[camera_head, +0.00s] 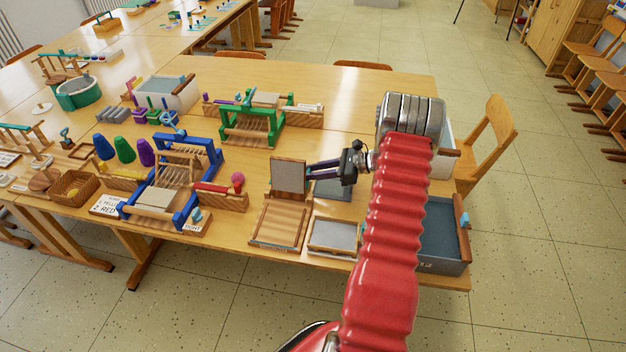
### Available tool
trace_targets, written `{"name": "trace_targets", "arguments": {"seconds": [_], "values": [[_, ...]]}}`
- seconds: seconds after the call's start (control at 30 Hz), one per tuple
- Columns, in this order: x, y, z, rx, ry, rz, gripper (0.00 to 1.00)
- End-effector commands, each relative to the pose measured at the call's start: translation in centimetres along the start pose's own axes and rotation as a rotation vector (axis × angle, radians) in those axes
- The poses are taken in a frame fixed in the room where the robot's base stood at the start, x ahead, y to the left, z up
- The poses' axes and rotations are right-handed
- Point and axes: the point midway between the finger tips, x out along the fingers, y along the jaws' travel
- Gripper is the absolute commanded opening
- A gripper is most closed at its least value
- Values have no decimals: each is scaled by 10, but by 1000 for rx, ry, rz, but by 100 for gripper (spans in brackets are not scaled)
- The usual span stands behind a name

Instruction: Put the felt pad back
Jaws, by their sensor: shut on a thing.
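My gripper (312,173) reaches left from the end of my red arm. Its dark fingers are shut at the right edge of a grey square panel with a brown edge, which looks like the felt pad (289,175). The pad appears tilted up, above the far end of a wooden board with raised sides (279,222). A flat blue-grey sheet (333,190) lies under and right of the gripper, partly hidden by the fingers. The exact contact between fingers and pad is too small to make out.
A shallow wood-framed grey tray (335,235) lies right of the board. A deep grey bin (441,235) stands at the right table edge, partly behind my arm. A blue loom (175,180) and a green loom (252,122) stand left and behind. A chair (488,143) is at right.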

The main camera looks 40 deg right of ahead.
Motion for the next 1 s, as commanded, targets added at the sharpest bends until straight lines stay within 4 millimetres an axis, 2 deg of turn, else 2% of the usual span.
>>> {"name": "trace_targets", "arguments": {"seconds": [0.27, 0.67, 0.7, 0.93, 1.0], "values": [[11, 0, -28, 1, 1, 0, 1], [12, 0, -31, 1, 0, 0, 1], [12, 0, -31, 1, 0, -1, 28], [12, 0, -31, 1, 0, 0, 44], [12, 0, -31, 1, 0, 0, 44]]}}
